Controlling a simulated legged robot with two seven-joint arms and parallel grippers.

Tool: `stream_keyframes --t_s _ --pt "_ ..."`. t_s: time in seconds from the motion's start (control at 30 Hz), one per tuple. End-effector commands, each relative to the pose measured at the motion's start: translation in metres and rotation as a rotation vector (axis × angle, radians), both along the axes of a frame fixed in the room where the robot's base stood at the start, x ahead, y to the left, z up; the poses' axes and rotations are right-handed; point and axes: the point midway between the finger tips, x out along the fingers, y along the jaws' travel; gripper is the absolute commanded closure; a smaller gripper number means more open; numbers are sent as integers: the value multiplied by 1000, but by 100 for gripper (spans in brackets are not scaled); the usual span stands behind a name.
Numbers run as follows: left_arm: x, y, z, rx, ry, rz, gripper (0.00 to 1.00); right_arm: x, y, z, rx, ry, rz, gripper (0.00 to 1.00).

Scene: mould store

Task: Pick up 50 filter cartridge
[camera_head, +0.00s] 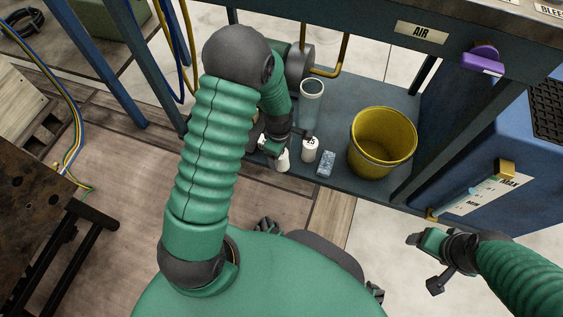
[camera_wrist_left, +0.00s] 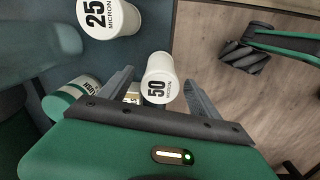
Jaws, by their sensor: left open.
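The 50 filter cartridge (camera_wrist_left: 160,72) is a white cylinder marked "50 MICRON" in the left wrist view. It lies between the two fingers of my left gripper (camera_wrist_left: 158,78), which is open, with gaps on both sides. In the head view, the cartridge (camera_head: 283,161) appears as a white cylinder near the lower shelf's front edge, partly hidden by my left gripper (camera_head: 288,143). A similar white cartridge marked "25 MICRON" (camera_wrist_left: 108,17) stands beside it; it also shows in the head view (camera_head: 310,152). My right gripper (camera_head: 425,263) is open and empty, away from the shelf at the lower right.
The blue-grey lower shelf (camera_head: 345,188) also holds a yellow bucket (camera_head: 382,143), a clear cylinder (camera_head: 311,100) and a small blue patterned block (camera_head: 326,164). A green-and-white container (camera_wrist_left: 68,100) stands close to my left gripper. A blue cabinet (camera_head: 500,160) is at the right.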

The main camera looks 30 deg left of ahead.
Motion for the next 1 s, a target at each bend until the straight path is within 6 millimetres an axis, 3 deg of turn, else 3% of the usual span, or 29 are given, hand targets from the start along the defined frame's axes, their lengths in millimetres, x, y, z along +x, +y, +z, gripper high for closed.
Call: stream_keyframes --t_s 0.07,0.6,1.0 --pt "0 0 2 0 0 0 28 0 0 2 0 -1 0 28" --pt "0 0 2 0 0 0 97 0 0 2 0 -1 0 28" --pt "0 0 13 0 0 0 97 0 0 13 0 -1 0 28"
